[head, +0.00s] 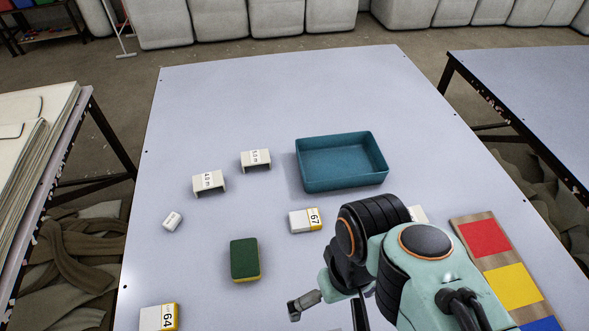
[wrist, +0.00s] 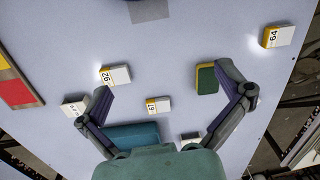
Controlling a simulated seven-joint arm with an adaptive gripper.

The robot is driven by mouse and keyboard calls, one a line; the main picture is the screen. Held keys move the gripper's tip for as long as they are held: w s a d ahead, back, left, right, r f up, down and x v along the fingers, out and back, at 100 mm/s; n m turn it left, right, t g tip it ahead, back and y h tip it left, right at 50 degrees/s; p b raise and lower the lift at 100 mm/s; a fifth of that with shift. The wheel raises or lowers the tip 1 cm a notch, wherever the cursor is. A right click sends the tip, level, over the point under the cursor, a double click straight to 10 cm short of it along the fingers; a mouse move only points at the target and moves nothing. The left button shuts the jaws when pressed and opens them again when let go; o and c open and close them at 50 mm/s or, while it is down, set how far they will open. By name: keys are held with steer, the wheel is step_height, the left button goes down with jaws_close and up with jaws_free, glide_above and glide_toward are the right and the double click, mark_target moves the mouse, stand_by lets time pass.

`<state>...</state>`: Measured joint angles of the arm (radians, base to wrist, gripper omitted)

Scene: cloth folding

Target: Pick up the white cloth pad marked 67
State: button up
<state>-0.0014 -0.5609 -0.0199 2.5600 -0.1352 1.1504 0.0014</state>
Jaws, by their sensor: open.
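The white cloth pad marked 67 (head: 301,221) has a yellow end band and lies flat on the grey table. It also shows in the wrist view (wrist: 159,106), below the middle. My gripper (wrist: 168,77) is open and empty above the table, its two fingers spread wide. In the wrist view the pad lies between the fingers, apart from both. In the head view only one finger (head: 303,304) shows clearly, nearer than the pad; my arm hides the rest.
A green-and-yellow sponge (head: 246,259) lies close by, beside the right finger in the wrist view. Pads marked 64 (head: 159,317) and 92 (wrist: 115,75) lie apart. A teal tray (head: 343,184) and two small white numbered stands (head: 209,181) are behind. A colour board (head: 498,257) lies right.

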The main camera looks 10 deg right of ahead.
steer(key=shift+w, duration=0.1)
steer(key=w+r+t, duration=0.3)
steer(key=w, duration=0.3)
steer(key=m, duration=0.1)
glide_above(305, 218)
steer(key=w, duration=0.2)
step_height(305, 218, down, 12)
steer(key=f+g, duration=0.1)
steer(key=f, duration=0.3)
steer(key=s+f+g, duration=0.1)
steer(key=f, duration=0.4)
steer(key=s+f, duration=0.1)
steer(key=f, duration=0.4)
steer(key=shift+f+g+h, duration=0.2)
steer(key=shift+g+h, duration=0.2)
steer(key=shift+f, duration=0.6)
steer(key=shift+c, duration=0.3)
